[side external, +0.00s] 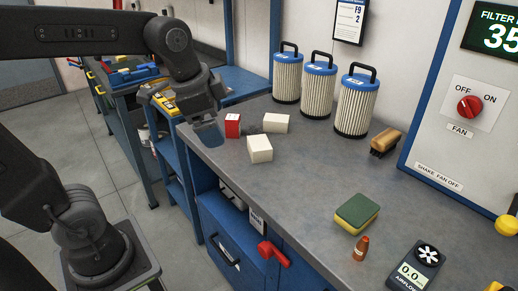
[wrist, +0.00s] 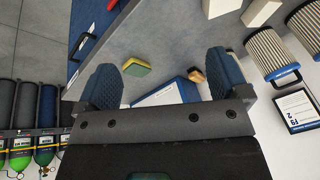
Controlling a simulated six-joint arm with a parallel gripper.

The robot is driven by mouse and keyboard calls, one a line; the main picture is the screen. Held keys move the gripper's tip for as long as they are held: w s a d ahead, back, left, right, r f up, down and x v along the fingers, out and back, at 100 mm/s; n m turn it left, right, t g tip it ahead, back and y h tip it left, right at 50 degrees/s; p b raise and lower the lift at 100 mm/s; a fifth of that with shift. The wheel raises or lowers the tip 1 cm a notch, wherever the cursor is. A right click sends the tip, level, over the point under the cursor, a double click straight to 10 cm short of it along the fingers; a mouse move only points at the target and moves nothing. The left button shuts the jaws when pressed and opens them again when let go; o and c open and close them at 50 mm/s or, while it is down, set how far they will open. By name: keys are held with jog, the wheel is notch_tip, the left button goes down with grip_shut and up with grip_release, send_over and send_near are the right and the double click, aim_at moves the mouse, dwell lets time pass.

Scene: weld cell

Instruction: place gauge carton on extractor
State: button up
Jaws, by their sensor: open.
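A small red box with a white mark (side external: 232,125) stands on the grey bench top, beside two plain cream boxes, one behind (side external: 275,123) and one nearer (side external: 260,149). Which of them is the gauge carton I cannot tell. The cream boxes also show at the top of the wrist view (wrist: 262,11). My gripper (side external: 208,133) is at the bench's left edge, left of the red box and apart from it. In the wrist view its blue fingers (wrist: 165,82) are spread with nothing between them. The fan panel (side external: 467,105), perhaps part of the extractor, stands at right.
Several blue-capped filters (side external: 322,85) line the back. A wooden-handled brush (side external: 385,141), a sponge (side external: 357,213), an orange-brown bottle (side external: 361,248) and an airflow meter (side external: 415,266) lie along the right. The bench middle (side external: 315,175) is clear. A blue cart (side external: 165,95) stands left.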

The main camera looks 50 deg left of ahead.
jog(key=w+a+m+g, duration=0.2)
jog(key=w+a+m, duration=0.3)
jog(key=w+m, duration=0.55)
jog(key=m+g, duration=0.2)
jog(key=m, duration=0.4)
send_over(260, 143)
notch_tip(260, 143, down, 6)
notch_tip(260, 143, down, 8)
jog(key=shift+w+d+f, duration=0.15)
jog(key=shift+f, duration=0.05)
jog(key=shift+s+f, duration=0.15)
jog(key=shift+f, duration=1.2)
jog(key=shift+s+f, duration=0.15)
jog(key=shift+f, duration=1.15)
jog(key=shift+c, duration=0.4)
jog(key=c, duration=1.1)
jog(key=shift+r, duration=0.15)
